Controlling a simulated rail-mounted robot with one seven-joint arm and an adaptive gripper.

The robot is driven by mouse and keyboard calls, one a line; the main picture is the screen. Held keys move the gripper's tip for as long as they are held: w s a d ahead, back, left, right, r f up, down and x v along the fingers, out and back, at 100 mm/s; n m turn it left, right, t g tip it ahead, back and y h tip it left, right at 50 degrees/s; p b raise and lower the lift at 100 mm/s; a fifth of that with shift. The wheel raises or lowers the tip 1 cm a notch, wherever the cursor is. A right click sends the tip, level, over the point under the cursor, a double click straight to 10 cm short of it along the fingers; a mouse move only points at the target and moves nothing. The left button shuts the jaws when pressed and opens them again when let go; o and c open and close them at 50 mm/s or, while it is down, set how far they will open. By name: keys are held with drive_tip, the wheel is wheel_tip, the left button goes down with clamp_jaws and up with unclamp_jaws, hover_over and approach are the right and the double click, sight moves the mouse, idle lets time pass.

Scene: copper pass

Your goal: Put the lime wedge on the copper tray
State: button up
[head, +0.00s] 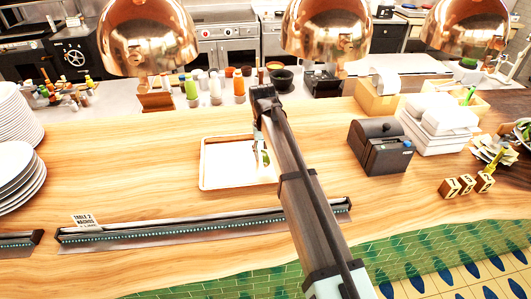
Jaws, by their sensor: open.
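The copper tray (203,170) lies on the wooden counter, a pale rectangle with a thin coppery rim. My gripper (261,160) points down over its right part, with its fingers apart. A small green bit that looks like the lime wedge (266,157) shows right at the fingers, over the right side of the tray. The fingers and arm hide part of it and the tray's right edge. I cannot tell whether it rests on the tray or touches a finger.
A black printer (380,147) stands right of my arm, with white stacked dishes (437,125) beyond. Plates (18,170) are stacked at left. A ticket rail (200,222) runs along the front. Copper lamps (148,40) hang above. Counter left of the tray is clear.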

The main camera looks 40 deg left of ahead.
sight(264, 154)
wheel_tip(264, 154, up, 12)
drive_tip(key=b, duration=0.3)
drive_tip(key=shift+s+a, duration=0.15)
drive_tip(key=shift+a, duration=0.05)
